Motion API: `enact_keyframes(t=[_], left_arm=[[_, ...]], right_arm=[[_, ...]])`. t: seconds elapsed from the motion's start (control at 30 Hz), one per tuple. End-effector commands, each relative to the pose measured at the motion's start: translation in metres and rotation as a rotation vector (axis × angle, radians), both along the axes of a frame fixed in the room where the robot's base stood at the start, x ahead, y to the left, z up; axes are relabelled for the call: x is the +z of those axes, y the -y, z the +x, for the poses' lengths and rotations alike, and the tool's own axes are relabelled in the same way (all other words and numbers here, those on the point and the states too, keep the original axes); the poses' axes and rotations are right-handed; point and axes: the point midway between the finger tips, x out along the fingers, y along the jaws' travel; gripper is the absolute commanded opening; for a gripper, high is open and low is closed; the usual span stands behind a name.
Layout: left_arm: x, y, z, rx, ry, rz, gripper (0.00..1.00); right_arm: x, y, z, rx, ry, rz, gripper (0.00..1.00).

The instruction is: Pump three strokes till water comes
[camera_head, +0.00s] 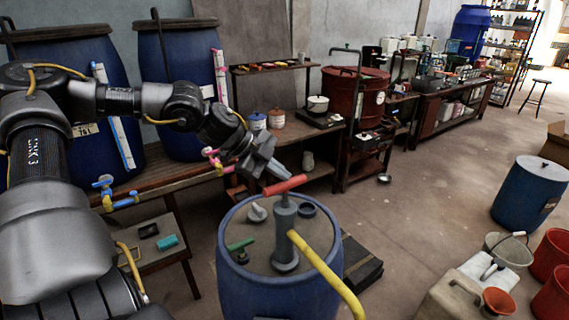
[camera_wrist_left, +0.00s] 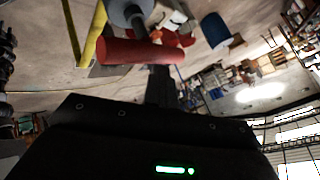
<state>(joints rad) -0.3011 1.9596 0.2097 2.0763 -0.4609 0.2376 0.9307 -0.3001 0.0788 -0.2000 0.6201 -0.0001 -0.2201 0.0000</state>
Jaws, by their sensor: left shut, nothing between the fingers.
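A hand pump (camera_head: 285,240) with a grey body stands upright on the lid of a blue drum (camera_head: 235,285). Its red handle (camera_head: 284,186) lies across the top, low and close to the pump body. A yellow spout (camera_head: 322,265) curves from the pump down to the right, and its end is near the bottom edge. My left gripper (camera_head: 280,172) is shut and empty, its fingertips just above the handle; I cannot tell whether they touch it. In the left wrist view the red handle (camera_wrist_left: 140,51) lies just beyond the dark fingers (camera_wrist_left: 160,85). My right gripper is not in view.
On the drum lid are a green-handled fitting (camera_head: 240,244) and a grey cap (camera_head: 257,212). Red buckets (camera_head: 549,255), a pale bucket (camera_head: 510,250) and another blue drum (camera_head: 530,192) stand at right. A wooden bench (camera_head: 165,180) is at left.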

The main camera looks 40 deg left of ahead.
Motion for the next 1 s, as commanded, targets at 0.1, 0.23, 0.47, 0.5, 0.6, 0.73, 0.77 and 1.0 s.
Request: enact_keyframes(t=[0.1,0.23,0.47,0.5,0.6,0.73,0.77,1.0], left_arm=[[-0.005,0.0,-0.001,0.001,-0.006,0.001,0.0],[-0.006,0.0,-0.001,0.001,-0.006,0.001,0.0],[-0.009,0.0,-0.001,0.001,-0.006,0.001,0.0],[-0.01,0.0,-0.001,0.001,-0.006,0.001,0.0],[-0.011,0.0,-0.001,0.001,-0.007,0.001,0.0],[-0.013,-0.001,-0.001,0.001,-0.007,0.001,0.0],[-0.013,0.0,-0.001,0.001,-0.007,0.001,0.0],[-0.016,-0.001,-0.001,0.001,-0.007,0.001,0.0]], right_arm=[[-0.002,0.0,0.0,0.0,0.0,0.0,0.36],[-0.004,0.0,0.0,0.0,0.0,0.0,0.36],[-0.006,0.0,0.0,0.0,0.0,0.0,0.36],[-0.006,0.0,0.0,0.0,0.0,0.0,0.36],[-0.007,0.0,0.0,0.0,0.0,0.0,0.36],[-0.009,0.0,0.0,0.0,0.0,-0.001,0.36],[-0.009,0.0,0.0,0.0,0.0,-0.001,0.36],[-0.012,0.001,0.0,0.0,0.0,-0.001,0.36]])
